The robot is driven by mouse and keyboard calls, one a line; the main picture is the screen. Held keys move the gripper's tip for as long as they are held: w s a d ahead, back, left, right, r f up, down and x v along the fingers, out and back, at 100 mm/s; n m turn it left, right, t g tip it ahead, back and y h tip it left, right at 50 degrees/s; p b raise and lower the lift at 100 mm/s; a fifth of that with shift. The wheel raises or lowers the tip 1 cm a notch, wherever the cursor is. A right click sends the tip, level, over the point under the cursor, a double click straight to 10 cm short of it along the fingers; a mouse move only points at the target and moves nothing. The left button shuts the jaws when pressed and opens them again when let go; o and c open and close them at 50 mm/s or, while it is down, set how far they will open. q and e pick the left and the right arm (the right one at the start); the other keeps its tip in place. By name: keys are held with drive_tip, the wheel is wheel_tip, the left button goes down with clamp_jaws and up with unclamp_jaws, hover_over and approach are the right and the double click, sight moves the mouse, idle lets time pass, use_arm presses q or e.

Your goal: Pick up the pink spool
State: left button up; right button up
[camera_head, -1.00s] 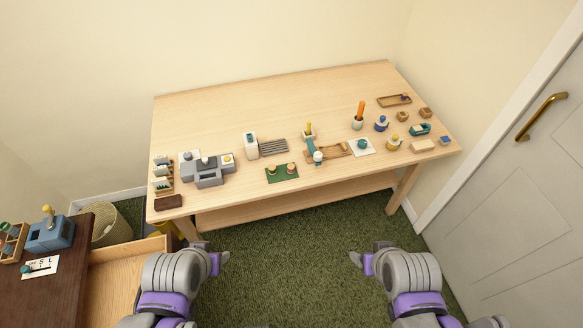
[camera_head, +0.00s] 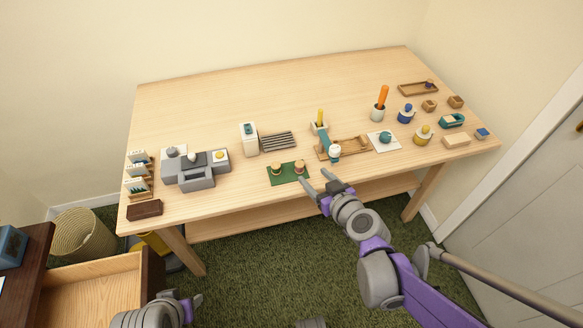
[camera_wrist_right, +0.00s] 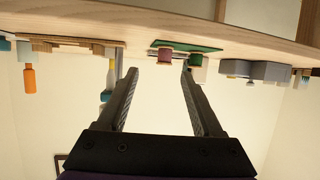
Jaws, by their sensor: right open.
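The pink spool (camera_head: 299,167) stands on the green mat (camera_head: 287,180) near the table's front edge, beside a second, tan-topped spool (camera_head: 277,169). In the right wrist view, which looks upside down, the pink spool (camera_wrist_right: 165,56) shows dark pink between the fingertips' lines, beyond them. My right gripper (camera_head: 315,178) is open and empty, at the table's front edge just right of the mat, apart from the spool. Its open fingers fill the right wrist view (camera_wrist_right: 160,75). My left gripper (camera_head: 195,304) is low at the bottom left, away from the table; its jaws are unclear.
Right of the mat stand a wooden tray (camera_head: 358,145) with a white-and-teal item (camera_head: 335,152) at its front. A grey block-like device (camera_head: 195,178) stands to the left. The table's back (camera_head: 270,95) is clear. An open drawer (camera_head: 95,290) is at lower left.

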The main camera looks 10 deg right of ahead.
sight(302, 168)
drive_tip(key=x, duration=0.3)
drive_tip(key=shift+w+f+b, duration=0.15)
drive_tip(key=shift+b, duration=0.25)
drive_tip(key=b+x, duration=0.1)
drive_tip(key=x, duration=0.1)
drive_tip(key=a+x, duration=0.1)
drive_tip(key=x, duration=0.1)
drive_tip(key=shift+w+b, duration=0.15)
drive_tip(key=shift+b, duration=0.25)
drive_tip(key=shift+w+f, duration=0.1)
drive_tip(key=shift+w, duration=0.35)
drive_tip(key=shift+s, duration=0.1)
drive_tip(key=shift+c, duration=0.6)
clamp_jaws()
